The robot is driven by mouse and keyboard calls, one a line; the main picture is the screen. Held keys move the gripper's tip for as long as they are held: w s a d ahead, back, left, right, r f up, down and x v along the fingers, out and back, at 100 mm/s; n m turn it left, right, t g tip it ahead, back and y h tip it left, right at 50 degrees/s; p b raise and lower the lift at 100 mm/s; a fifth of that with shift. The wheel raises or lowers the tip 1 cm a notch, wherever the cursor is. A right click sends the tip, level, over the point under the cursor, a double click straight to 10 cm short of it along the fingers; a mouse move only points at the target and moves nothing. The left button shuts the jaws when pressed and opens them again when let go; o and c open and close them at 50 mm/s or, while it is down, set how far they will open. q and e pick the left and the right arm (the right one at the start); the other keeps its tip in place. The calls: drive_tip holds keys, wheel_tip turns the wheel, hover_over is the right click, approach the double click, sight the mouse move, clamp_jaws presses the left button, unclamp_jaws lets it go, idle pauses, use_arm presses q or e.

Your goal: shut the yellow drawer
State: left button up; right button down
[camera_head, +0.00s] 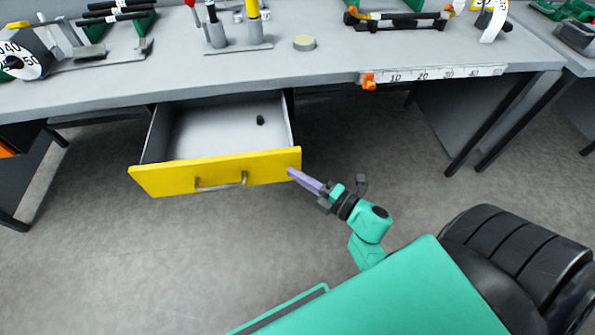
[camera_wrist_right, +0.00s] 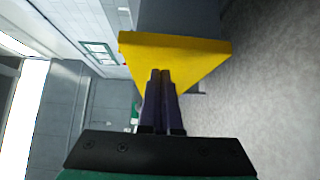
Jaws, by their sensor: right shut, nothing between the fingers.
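The yellow drawer (camera_head: 218,174) hangs under the grey workbench and is pulled well out, with its inside showing. A metal bar handle (camera_head: 221,180) is on its front. A small dark object (camera_head: 260,120) lies inside it. My right gripper (camera_head: 291,171) is shut and empty, its purple fingertips at the right end of the yellow front. In the right wrist view the closed fingers (camera_wrist_right: 161,73) overlap the yellow front (camera_wrist_right: 190,52); they are at or very near it, and I cannot tell whether they touch. My left gripper is not in view.
The grey workbench (camera_head: 330,62) carries tools, a round yellow-topped piece (camera_head: 304,43) and a ruler strip (camera_head: 435,75) on its front edge. Dark table legs (camera_head: 505,125) stand at the right. The floor (camera_head: 90,270) before the drawer is clear. A black wheel-like shape is at lower right.

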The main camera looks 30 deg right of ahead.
drive_tip(key=shift+w+d, duration=0.15)
drive_tip(key=shift+w, duration=0.2)
